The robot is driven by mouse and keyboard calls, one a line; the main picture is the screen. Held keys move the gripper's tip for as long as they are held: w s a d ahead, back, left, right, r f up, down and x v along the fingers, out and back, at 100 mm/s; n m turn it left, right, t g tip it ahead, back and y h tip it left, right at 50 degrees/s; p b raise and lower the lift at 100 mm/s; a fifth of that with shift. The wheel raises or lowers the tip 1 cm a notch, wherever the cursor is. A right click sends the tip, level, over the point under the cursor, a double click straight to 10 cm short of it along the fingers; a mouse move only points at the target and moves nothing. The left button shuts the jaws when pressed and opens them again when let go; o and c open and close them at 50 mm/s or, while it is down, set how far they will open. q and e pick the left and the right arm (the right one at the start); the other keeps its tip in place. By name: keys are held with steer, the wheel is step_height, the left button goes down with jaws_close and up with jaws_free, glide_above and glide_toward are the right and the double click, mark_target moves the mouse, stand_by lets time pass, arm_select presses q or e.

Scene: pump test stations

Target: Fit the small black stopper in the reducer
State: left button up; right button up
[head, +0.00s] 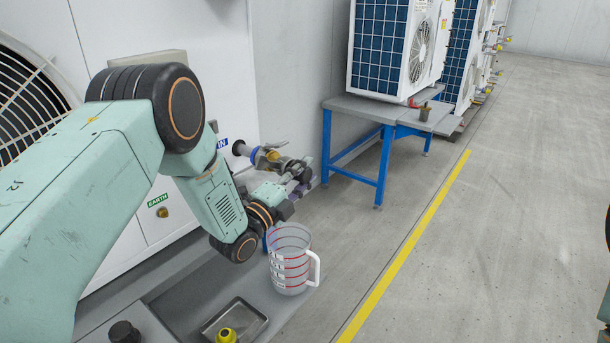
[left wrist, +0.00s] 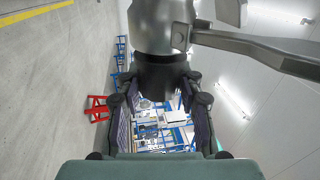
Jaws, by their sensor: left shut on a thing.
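My left gripper (head: 296,178) is at the pipe fittings on the side of the white unit. In the left wrist view, its two dark finger pads (left wrist: 158,115) stand on both sides of the small black stopper (left wrist: 160,76), and it is shut on it. The stopper is right against the end of a grey metal fitting (left wrist: 160,28), which looks like the reducer. I cannot tell how deep the stopper sits. In the head view, the stopper is hidden by the gripper. My right gripper is not in view.
A metal tray (head: 252,326) holds a yellow fitting (head: 227,336). A blue-legged bench (head: 365,108) stands behind.

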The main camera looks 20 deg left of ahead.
arm_select(q)
steer(key=shift+w+a, duration=0.1)
steer(key=shift+a, duration=0.15)
stand_by(0.7)
steer(key=o, duration=1)
steer(key=shift+o, duration=0.2)
steer(key=v, duration=1.2)
